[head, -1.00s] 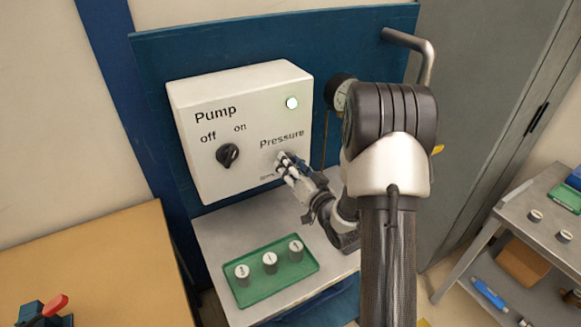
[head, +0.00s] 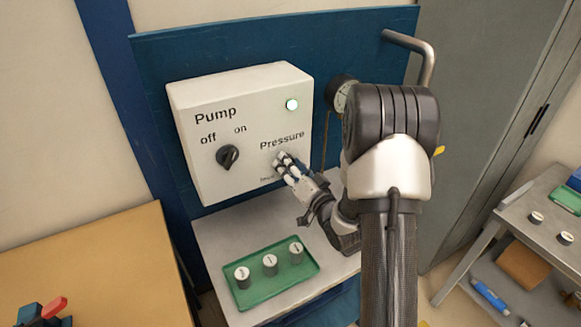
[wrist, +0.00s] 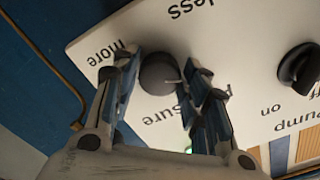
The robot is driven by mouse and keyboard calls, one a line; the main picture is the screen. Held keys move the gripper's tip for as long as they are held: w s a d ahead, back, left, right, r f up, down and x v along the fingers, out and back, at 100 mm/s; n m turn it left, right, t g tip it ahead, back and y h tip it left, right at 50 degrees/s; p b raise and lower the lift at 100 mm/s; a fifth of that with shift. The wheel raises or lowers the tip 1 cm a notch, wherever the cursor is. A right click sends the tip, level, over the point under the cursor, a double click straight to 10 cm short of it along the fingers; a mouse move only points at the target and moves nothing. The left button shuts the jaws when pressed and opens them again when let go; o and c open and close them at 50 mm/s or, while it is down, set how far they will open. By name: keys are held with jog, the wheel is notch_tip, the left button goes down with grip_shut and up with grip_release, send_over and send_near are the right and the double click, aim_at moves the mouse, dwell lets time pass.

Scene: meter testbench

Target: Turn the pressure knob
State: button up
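The pressure knob (wrist: 157,74) is a round grey knob on the white panel (head: 215,180), with a pale pointer mark at its side in the wrist view. My gripper (wrist: 162,72) has one finger on each side of it, and the fingers look closed in on the knob, with almost no gap. The labels "less" and "more" show upside down in the wrist view, "more" beside the left finger.
The black pump switch (head: 228,157) is left of my gripper, and a lit lamp (head: 292,105) is above it. A gauge (head: 342,93) is at the right. A green tray (head: 250,292) with 3 grey knobs lies on the shelf below.

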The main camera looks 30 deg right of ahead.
jog(key=shift+o, duration=1.2)
jog(key=shift+s, duration=0.1)
jog(key=s, duration=1.1)
jog(key=shift+s+d, duration=0.2)
jog(key=shift+s, duration=0.2)
